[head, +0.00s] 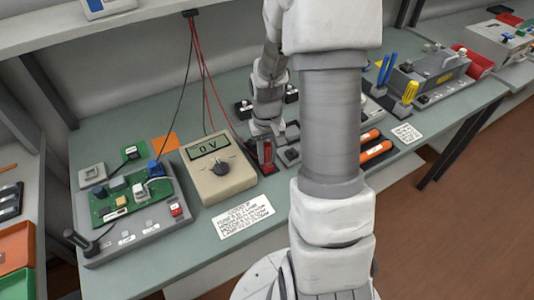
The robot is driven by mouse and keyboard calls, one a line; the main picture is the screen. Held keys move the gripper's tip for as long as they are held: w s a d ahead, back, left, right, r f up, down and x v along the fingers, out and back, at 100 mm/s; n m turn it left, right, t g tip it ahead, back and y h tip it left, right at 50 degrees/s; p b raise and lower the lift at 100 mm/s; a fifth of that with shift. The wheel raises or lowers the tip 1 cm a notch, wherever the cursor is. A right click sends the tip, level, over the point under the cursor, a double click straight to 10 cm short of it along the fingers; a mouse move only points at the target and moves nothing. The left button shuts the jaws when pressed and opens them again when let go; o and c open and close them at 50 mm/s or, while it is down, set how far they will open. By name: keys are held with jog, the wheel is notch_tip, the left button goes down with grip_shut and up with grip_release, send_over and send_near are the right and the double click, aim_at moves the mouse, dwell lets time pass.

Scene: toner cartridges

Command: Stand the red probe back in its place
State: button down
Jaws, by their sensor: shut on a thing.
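The red probe (266,152) is upright between the jaws of my gripper (265,144), just right of the meter. My gripper is shut on it, pointing down. A small dark block (269,170) shows right below the probe; I cannot tell whether the probe's tip is in it or above it. The beige meter (218,168) reads 0 V. Red leads (203,75) hang from a hook under the shelf and run down behind the meter. My own arm hides part of the bench to the right of the probe.
A green circuit board (130,197) on a grey base lies left of the meter, with a black lead (176,110) coming down near it. A printed label (240,217) lies in front.

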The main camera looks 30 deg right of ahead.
jog(key=c, duration=0.6)
grip_release()
notch_tip(320, 180, up, 17)
jog(key=p, duration=0.2)
jog(key=shift+r, duration=0.15)
jog(key=shift+r, duration=0.1)
jog(key=s+a+r+n+t, duration=0.1)
jog(key=s+a+r+t, duration=0.1)
jog(key=s+a+r, duration=0.2)
jog(key=s+a+r+n+t, duration=0.2)
jog(key=s+a+r, duration=0.3)
jog(key=s+a, duration=0.3)
jog(key=shift+s+a+r+t, duration=0.25)
jog(key=shift+s+t, duration=0.55)
jog(key=shift+s, duration=0.1)
